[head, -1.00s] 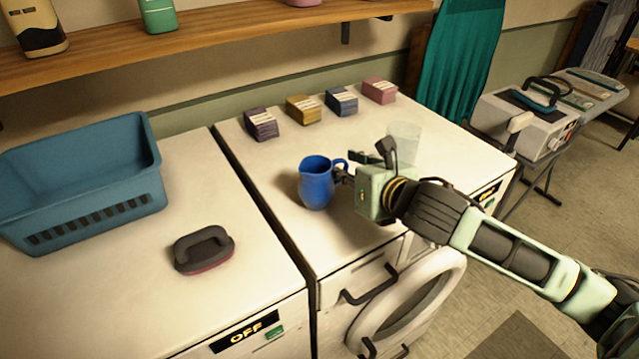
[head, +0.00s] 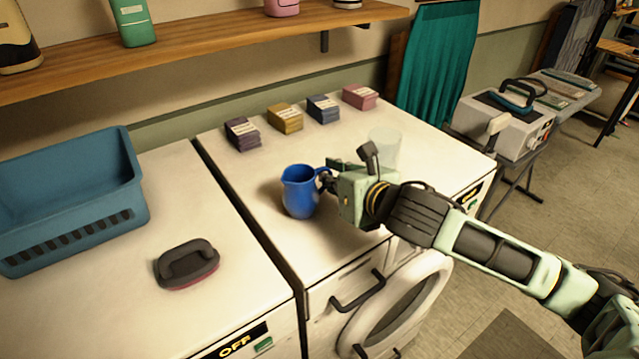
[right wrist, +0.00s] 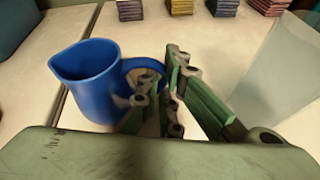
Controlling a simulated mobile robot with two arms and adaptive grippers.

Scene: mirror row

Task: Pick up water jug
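The water jug (head: 299,192) is a blue pitcher, standing upright on the white top of the right-hand machine (head: 262,215). Its handle points right, toward my right gripper (head: 328,181). In the right wrist view the jug (right wrist: 88,82) is at the left, and the fingers of my right gripper (right wrist: 164,88) are close together around the handle, one inside the loop and one outside. They look shut on it, though the contact is partly hidden. My left gripper is out of view.
A clear cup (head: 385,148) stands just behind my right gripper. Several small stacked boxes (head: 285,118) line the back. On the left machine are a blue basket (head: 70,200) and a dark brush (head: 187,264). A wooden shelf (head: 200,52) runs above.

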